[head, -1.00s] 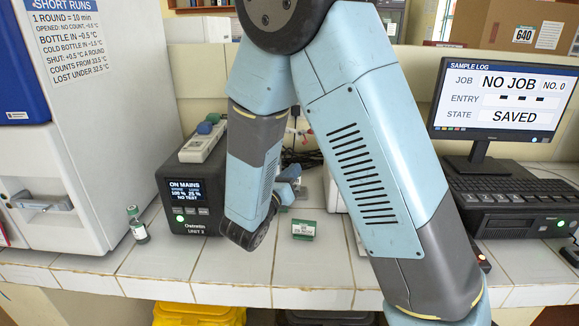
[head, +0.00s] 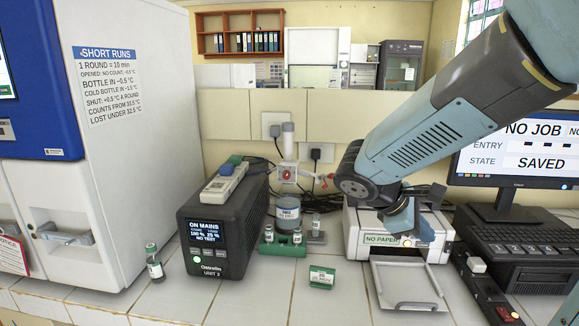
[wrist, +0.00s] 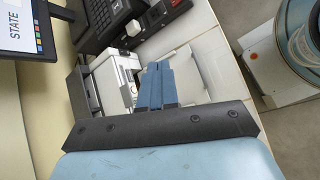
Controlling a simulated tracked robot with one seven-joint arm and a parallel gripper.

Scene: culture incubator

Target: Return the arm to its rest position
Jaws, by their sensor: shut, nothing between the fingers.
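My gripper (head: 411,230) is in front of the small white printer (head: 357,232), above its front tray. In the wrist view its blue fingers (wrist: 156,72) are together with nothing between them. My blue-grey arm comes in from the upper right of the head view and bends down at a dark joint. How far the fingertips are from the printer is hard to tell.
A black power unit (head: 217,235), a green rack (head: 282,246) with small bottles and a green-white block (head: 322,277) are on the tiled bench. The monitor (head: 522,152) and keyboard (head: 520,240) are at right.

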